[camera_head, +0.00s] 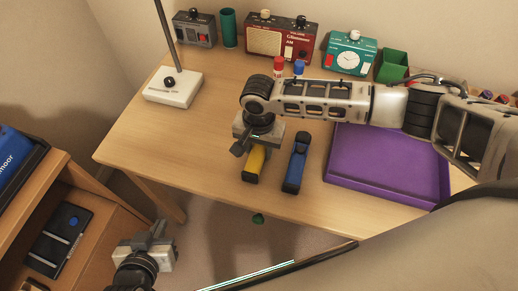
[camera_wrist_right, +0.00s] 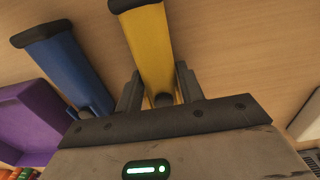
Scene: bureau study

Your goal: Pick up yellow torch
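The yellow torch (camera_head: 255,163) lies on the wooden desk near its front edge, with a dark cap at its near end. My right gripper (camera_head: 251,146) is over its far end, hiding that part. In the right wrist view the yellow torch (camera_wrist_right: 155,50) runs between the two fingers of my right gripper (camera_wrist_right: 160,85), one close along each side. I cannot tell whether they press on it. My left gripper (camera_head: 152,238) is low, off the desk's front left side, and holds nothing that I can see. Its finger opening is unclear.
A blue torch (camera_head: 296,163) lies just right of the yellow one; it also shows in the wrist view (camera_wrist_right: 66,68). A purple tray (camera_head: 385,165) is further right. A lamp base (camera_head: 172,88), red radio (camera_head: 282,38) and teal clock (camera_head: 349,54) stand behind. The desk's left part is clear.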

